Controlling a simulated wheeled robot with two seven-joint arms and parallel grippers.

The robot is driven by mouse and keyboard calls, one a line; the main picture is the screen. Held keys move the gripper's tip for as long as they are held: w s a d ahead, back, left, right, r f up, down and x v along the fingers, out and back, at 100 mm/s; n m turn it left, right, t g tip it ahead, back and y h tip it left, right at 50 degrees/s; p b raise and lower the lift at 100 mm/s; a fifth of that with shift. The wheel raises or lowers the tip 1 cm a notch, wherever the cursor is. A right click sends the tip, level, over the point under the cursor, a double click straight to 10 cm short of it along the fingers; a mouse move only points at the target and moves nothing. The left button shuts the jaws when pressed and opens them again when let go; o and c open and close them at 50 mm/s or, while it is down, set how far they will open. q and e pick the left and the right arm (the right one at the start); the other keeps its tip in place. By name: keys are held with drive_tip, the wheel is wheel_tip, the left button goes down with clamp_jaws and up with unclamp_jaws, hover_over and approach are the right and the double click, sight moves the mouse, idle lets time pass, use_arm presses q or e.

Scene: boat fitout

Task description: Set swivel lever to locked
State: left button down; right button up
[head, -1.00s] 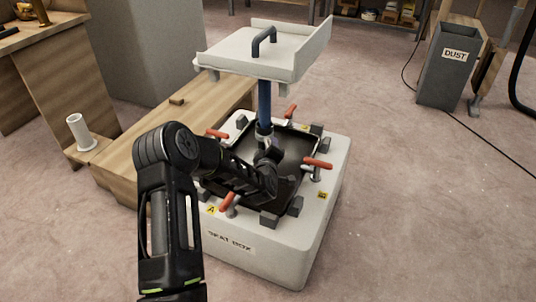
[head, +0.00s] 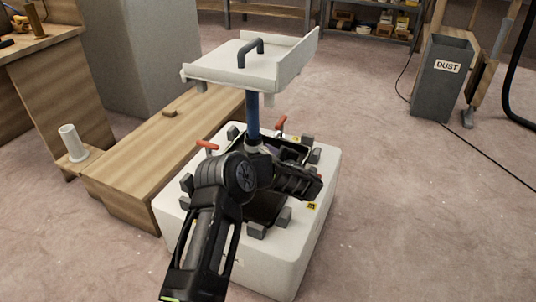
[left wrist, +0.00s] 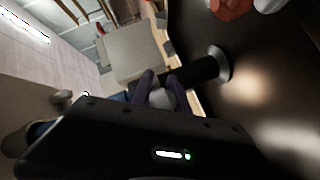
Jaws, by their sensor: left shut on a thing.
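The seat pedestal is a blue post (head: 253,115) rising from the dark recess of the white seat box (head: 290,262), with a pale collar (head: 254,145) low on it. My left gripper (head: 266,156) is at this collar, mostly hidden by my own wrist and forearm. In the left wrist view, its two fingers (left wrist: 160,90) are closed on a small grey piece (left wrist: 160,99), which appears to be the swivel lever, beside the dark lower post (left wrist: 198,70). The lever's full shape and its lock marking are hidden. My right gripper is out of view.
A white seat tray (head: 245,63) with a dark handle tops the post, above my gripper. Red-handled clamps (head: 207,145) and grey blocks (head: 255,230) ring the recess. A wooden bench (head: 150,150) stands at left. Floor at right is clear up to the dust bin (head: 442,80).

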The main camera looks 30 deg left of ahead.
use_arm(q)
drive_tip(key=c, duration=1.3)
unclamp_jaws()
drive_tip(key=p+v, duration=0.3)
drive_tip(key=v, duration=0.4)
drive_tip(key=shift+d, duration=0.3)
drive_tip(key=shift+s, duration=0.2)
